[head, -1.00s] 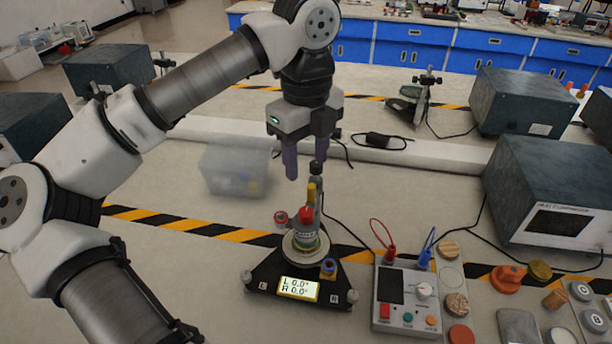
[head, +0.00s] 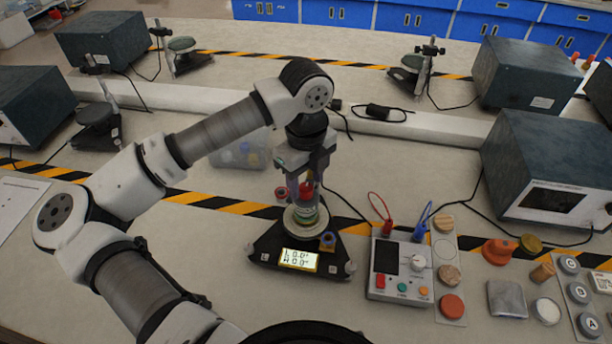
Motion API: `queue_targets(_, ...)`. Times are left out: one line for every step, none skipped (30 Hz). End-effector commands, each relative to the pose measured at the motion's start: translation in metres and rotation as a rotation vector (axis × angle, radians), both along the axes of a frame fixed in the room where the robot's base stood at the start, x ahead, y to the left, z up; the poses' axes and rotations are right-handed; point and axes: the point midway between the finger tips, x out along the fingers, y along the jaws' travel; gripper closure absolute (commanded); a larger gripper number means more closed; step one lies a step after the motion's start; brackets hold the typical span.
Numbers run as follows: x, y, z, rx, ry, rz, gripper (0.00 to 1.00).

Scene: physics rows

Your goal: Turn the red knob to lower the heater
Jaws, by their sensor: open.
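A black triangular-based instrument (head: 268,243) stands upright on the bench, with a lit display (head: 299,260) that seems to read L 0.0 and R 0.0. On its upright part sits a red cap-like knob (head: 306,188). A smaller red-rimmed knob (head: 281,193) sticks out at its left, and a blue-and-yellow knob (head: 327,241) is at the lower right. My gripper (head: 305,192) points down over the instrument, open, with its fingers on either side of the upper red knob. I cannot tell whether they touch it. The instrument's upper post is mostly hidden behind my gripper.
A grey control box (head: 400,262) with red and blue plugs stands close on the right. A clear bin (head: 240,150) is behind, partly covered by my arm. Round discs and knobs fill the right front. A large dark box (head: 550,170) stands at the right. The left front bench is fairly clear.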

Motion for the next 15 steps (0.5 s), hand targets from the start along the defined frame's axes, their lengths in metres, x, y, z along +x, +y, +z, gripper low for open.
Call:
queue_targets(-0.0002, -0.0001, -0.0035, -0.001, 0.001, 0.000, 0.51)
queue_targets(-0.0003, -0.0001, -0.0058, -0.001, 0.001, 0.000, 0.51)
queue_targets(-0.0003, -0.0003, -0.0083, -0.001, 0.001, -0.001, 0.51)
queue_targets(-0.0002, -0.0003, -0.0096, -0.001, 0.000, -0.001, 0.51)
queue_targets(-0.0001, -0.0003, -0.0106, -0.001, -0.001, 0.000, 0.51)
queue_targets(0.0000, -0.0003, -0.0114, -0.001, -0.001, 0.000, 0.51)
queue_targets(0.0001, -0.0002, -0.0118, 0.000, -0.001, 0.000, 0.51)
queue_targets(0.0001, -0.0002, -0.0121, 0.000, -0.001, 0.000, 0.51)
queue_targets(0.0001, -0.0002, -0.0122, 0.000, -0.001, 0.000, 0.51)
queue_targets(0.0001, -0.0002, -0.0122, 0.000, -0.001, 0.000, 0.51)
queue_targets(0.0001, -0.0002, -0.0122, 0.000, -0.001, 0.000, 0.51)
queue_targets(0.0001, -0.0002, -0.0121, 0.000, -0.001, 0.000, 0.51)
queue_targets(0.0001, -0.0002, -0.0121, 0.000, -0.001, 0.000, 0.51)
queue_targets(0.0001, -0.0002, -0.0120, 0.000, -0.001, 0.000, 0.55)
queue_targets(0.0000, -0.0001, -0.0120, 0.000, -0.001, 0.000, 0.61)
